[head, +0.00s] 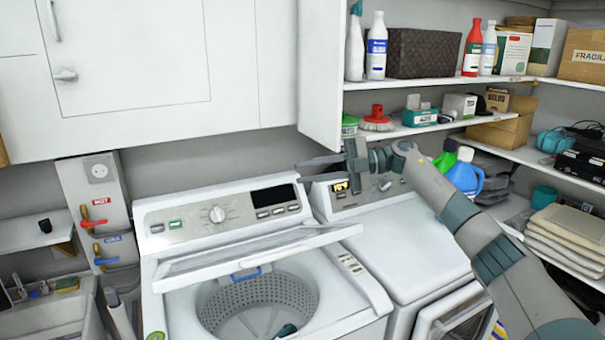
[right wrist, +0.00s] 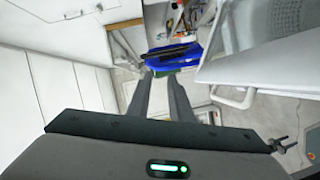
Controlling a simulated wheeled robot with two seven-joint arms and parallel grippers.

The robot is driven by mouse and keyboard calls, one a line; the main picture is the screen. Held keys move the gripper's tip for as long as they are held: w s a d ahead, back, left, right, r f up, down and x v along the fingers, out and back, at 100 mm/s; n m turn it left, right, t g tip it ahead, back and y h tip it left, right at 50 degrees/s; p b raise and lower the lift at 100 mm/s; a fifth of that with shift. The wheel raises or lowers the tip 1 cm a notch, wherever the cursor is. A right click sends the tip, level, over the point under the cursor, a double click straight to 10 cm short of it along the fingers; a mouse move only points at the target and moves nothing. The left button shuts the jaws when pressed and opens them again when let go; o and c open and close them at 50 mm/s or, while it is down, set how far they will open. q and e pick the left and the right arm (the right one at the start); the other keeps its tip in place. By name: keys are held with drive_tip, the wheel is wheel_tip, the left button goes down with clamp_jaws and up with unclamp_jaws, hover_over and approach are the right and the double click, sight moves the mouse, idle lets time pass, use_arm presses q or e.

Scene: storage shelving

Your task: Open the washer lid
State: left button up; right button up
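The white top-load washer (head: 375,300) stands at the lower centre of the head view. Its lid (head: 255,250) is raised and tilted in front of the control panel, and the perforated drum (head: 262,300) shows below it. My right gripper (head: 298,170) is above and behind the lid's right end, apart from it, pointing left. Its two fingers are apart with nothing between them; the right wrist view (right wrist: 161,76) shows the same gap. In that view, a pale panel with a looped handle (right wrist: 235,97), possibly the lid, is at right. My left gripper does not show.
A second white machine (head: 410,245) stands right of the washer, under my right arm. White cabinets (head: 130,70) hang above. Shelves (head: 440,85) with bottles and boxes fill the right side. Red and blue valves (head: 95,215) and a sink (head: 60,310) are at left.

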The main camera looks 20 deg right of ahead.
drive_tip(key=v, duration=0.7)
drive_tip(key=shift+w+r+p, duration=0.2)
drive_tip(key=shift+r+p, duration=0.2)
idle(0.3)
idle(0.4)
drive_tip(key=shift+d, duration=0.1)
idle(0.4)
